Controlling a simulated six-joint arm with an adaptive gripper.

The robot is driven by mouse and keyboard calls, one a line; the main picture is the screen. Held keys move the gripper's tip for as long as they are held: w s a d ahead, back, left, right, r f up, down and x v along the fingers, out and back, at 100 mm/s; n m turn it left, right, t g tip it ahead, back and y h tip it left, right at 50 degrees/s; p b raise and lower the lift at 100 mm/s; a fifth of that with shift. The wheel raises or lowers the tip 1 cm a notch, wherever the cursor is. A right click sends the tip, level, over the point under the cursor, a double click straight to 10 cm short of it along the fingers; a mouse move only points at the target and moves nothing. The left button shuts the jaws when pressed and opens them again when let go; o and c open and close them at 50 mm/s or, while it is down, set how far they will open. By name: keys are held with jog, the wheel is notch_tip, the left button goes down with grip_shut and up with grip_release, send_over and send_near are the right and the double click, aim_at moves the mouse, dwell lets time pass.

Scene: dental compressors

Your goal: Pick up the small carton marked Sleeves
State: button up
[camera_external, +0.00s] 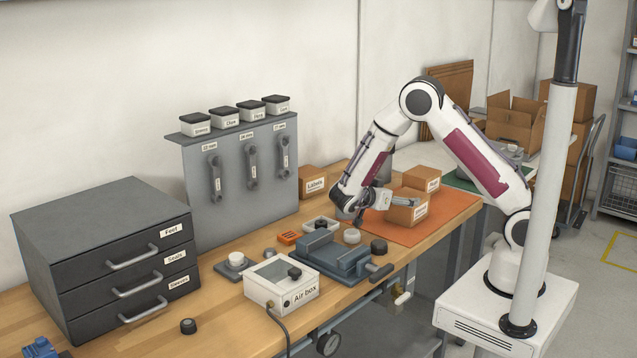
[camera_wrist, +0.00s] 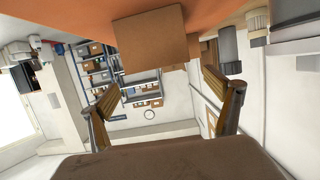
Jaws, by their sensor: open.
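Two brown cartons stand on an orange mat (camera_external: 440,228) in the external view. The front carton (camera_external: 407,212) has a white label too small to read surely. The rear carton (camera_external: 422,178) also has a label I cannot read. A third carton (camera_external: 314,180), at the back left, reads Labels. I cannot tell which is marked Sleeves. My gripper (camera_external: 386,210) is open and low at the left side of the front carton, one finger reaching across in front of its top. In the wrist view, my gripper (camera_wrist: 162,88) is spread and empty, with a plain carton face (camera_wrist: 150,40) ahead.
A blue-grey vice-like fixture (camera_external: 330,256), a white Air box (camera_external: 281,285) and small round parts lie left of the mat. A grey drawer unit (camera_external: 105,245) and a tool panel (camera_external: 240,180) stand behind. The mat's front right is clear.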

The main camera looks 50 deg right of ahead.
aim_at(407, 197)
jog(key=shift+s, duration=0.15)
jog(key=shift+d+f, duration=0.2)
jog(key=shift+d, duration=0.25)
jog(key=shift+x, duration=0.8)
jog(key=shift+w+x, duration=0.2)
jog(key=shift+x, duration=2.4)
jog(key=shift+f, duration=0.1)
